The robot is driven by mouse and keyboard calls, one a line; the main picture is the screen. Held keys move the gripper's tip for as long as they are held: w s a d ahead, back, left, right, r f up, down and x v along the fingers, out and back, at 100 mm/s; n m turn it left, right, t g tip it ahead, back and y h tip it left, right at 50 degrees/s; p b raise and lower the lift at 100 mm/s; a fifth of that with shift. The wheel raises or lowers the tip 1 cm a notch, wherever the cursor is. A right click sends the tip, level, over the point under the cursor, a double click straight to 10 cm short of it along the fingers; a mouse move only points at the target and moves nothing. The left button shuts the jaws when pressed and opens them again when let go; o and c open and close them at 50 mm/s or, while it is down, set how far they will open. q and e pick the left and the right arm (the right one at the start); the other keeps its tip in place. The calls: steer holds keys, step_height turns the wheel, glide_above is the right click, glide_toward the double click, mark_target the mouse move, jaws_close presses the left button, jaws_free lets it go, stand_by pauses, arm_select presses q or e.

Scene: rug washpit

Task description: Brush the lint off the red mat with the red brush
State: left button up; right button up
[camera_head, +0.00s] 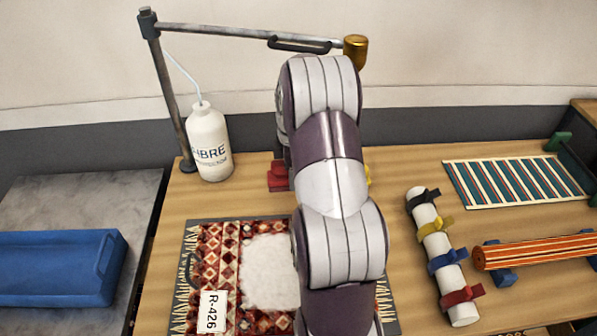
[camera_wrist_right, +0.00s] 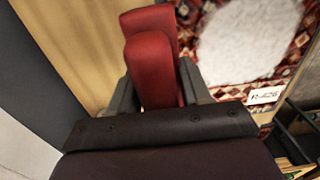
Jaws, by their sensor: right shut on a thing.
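The red patterned mat (camera_head: 215,245) lies on the wooden table in the head view, partly covered by my right arm. A white fluffy patch of lint (camera_head: 266,272) covers its middle. The mat (camera_wrist_right: 297,62) and lint (camera_wrist_right: 240,35) also show in the right wrist view. My right gripper (camera_wrist_right: 158,88) is shut on the red brush (camera_wrist_right: 152,65), beyond the mat's back edge. In the head view the brush (camera_head: 278,177) shows only partly beside my arm; whether it touches the table is unclear. My left gripper is not in view.
A white bottle (camera_head: 209,143) stands behind the mat beside a post with an overhead arm (camera_head: 240,33). A strapped white roll (camera_head: 443,255), an orange striped roll (camera_head: 535,251) and a striped mat (camera_head: 520,182) lie right. A blue tray (camera_head: 60,267) sits left.

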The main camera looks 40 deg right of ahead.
mark_target(273, 181)
steer(key=shift+n, duration=0.8)
steer(key=a+r+p, duration=0.1)
steer(key=w+a+r+p, duration=0.1)
steer(key=a, duration=0.1)
steer(key=w+a+r+p, duration=0.1)
steer(key=a, duration=0.1)
steer(key=s+a+r+n+g+p, duration=0.1)
steer(key=s+a+n+p, duration=0.1)
steer(key=a+n+p, duration=0.45)
steer(key=s+a+r+n+p, duration=0.1)
steer(key=s+a+n+p, duration=0.2)
steer(key=a, duration=0.6)
step_height(273, 181, down, 8)
steer(key=s+n+h+b, duration=0.2)
steer(key=n+b, duration=0.4)
steer(key=b, duration=0.1)
steer(key=shift+a+r+n+g, duration=0.2)
steer(key=shift+a+n+g, duration=0.05)
steer(key=shift+n+g, duration=0.15)
steer(key=shift+r, duration=0.1)
